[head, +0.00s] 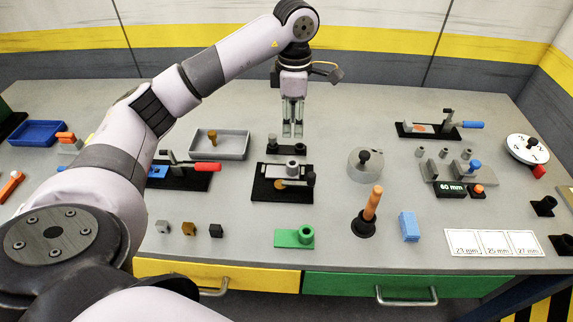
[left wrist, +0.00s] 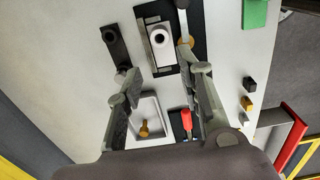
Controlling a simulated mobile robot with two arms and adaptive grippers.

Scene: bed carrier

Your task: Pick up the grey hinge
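The likely grey hinge is a light grey plate with a round hollow barrel (head: 290,169), seated in a black fixture (head: 268,190) at the middle of the table. It also shows in the left wrist view (left wrist: 159,38), beyond the fingertips. My left gripper (head: 292,132) points down behind the hinge, over a small black holder (head: 287,150). In the left wrist view my left gripper (left wrist: 167,73) has its fingers apart with nothing between them. A brass-coloured clamp part (head: 292,183) lies at the fixture's front. My right gripper is not in view.
A grey tray (head: 233,145) and a red-handled clamp (head: 207,167) stand left of the fixture. A green hinge-like part (head: 295,237) lies in front. A round grey lidded thing (head: 366,166) and a wooden-handled tool (head: 370,208) stand to the right.

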